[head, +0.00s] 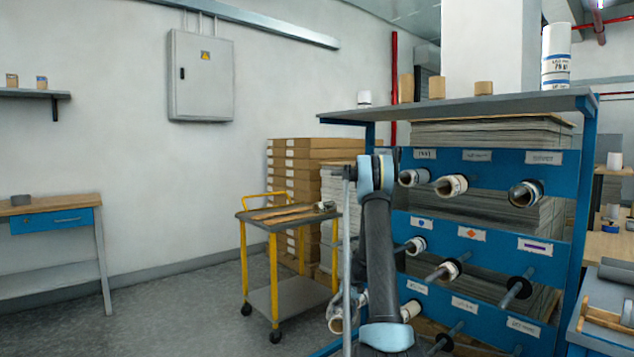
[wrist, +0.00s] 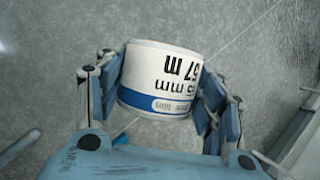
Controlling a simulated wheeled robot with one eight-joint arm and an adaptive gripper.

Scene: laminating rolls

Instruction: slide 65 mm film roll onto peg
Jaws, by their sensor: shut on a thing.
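My gripper (wrist: 162,88) is shut on a white film roll (wrist: 160,70), with a finger on each side of it. Its label appears upside down, with a blue band and text partly readable as "5 mm" and "57 m". In the head view a pale roll (head: 336,322) shows low beside my arm, where the gripper is mostly hidden. The blue rack (head: 560,255) carries rows of pegs. Its middle row has a bare dark peg (head: 518,287) at right, a peg with a small roll (head: 451,270) in the centre, and a roll (head: 415,245) at left.
Rolls fill the rack's top row, including a dark-cored one (head: 525,193). Labelled rolls (head: 556,55) stand on the rack top. A yellow-framed cart (head: 273,250) and stacked boxes (head: 290,160) stand left of the rack. Grey floor (head: 180,310) is open farther left.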

